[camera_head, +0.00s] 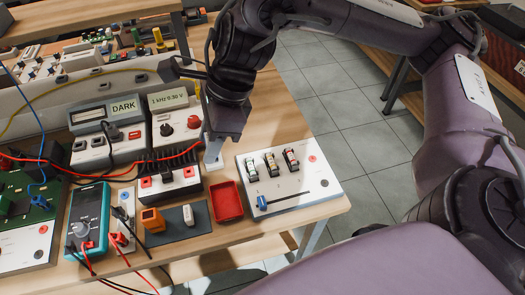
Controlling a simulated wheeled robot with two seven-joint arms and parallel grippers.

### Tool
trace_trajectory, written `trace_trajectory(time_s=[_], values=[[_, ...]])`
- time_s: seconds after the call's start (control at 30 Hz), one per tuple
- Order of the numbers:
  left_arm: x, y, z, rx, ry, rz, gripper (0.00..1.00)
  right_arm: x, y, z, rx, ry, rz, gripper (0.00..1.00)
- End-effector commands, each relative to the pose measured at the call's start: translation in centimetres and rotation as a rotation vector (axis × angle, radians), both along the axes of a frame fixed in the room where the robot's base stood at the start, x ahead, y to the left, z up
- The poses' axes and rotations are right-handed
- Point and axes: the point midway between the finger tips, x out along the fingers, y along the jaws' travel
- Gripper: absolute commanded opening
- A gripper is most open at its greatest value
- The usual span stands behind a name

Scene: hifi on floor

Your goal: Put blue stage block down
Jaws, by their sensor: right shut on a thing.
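My right gripper (214,151) points down over the wooden table, just behind the red tray and left of the white board. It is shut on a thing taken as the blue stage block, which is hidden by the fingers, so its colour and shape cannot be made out. The white board (312,198) carries three small blocks in a row: a green-topped one (250,170), a yellowish one (271,164) and a red-topped one (291,158). A blue slider knob (262,202) sits at its front left. My left gripper is not in view.
An open red tray (226,201) appears empty. A dark mat (173,231) holds an orange block (152,219) and a white piece (188,215). A black finned unit (168,181), meters and loose cables crowd the left. The table's right edge is near the white board.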

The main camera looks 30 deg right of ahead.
Motion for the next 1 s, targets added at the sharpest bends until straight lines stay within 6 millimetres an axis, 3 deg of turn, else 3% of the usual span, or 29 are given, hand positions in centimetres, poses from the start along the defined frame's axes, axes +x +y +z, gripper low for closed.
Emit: trace_trajectory(time_s=[0.17, 0.7, 1.0], values=[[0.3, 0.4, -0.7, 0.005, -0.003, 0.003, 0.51, -0.1, 0.1, -1.8, 0.002, 0.006, 0.001, 0.14], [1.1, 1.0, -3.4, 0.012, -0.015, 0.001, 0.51, -0.1, 0.1, -14.3, 0.002, 0.008, -0.001, 0.14], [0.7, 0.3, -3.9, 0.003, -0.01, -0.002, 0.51, 0.0, 0.1, -16.8, 0.0, 0.001, -0.001, 0.14]])
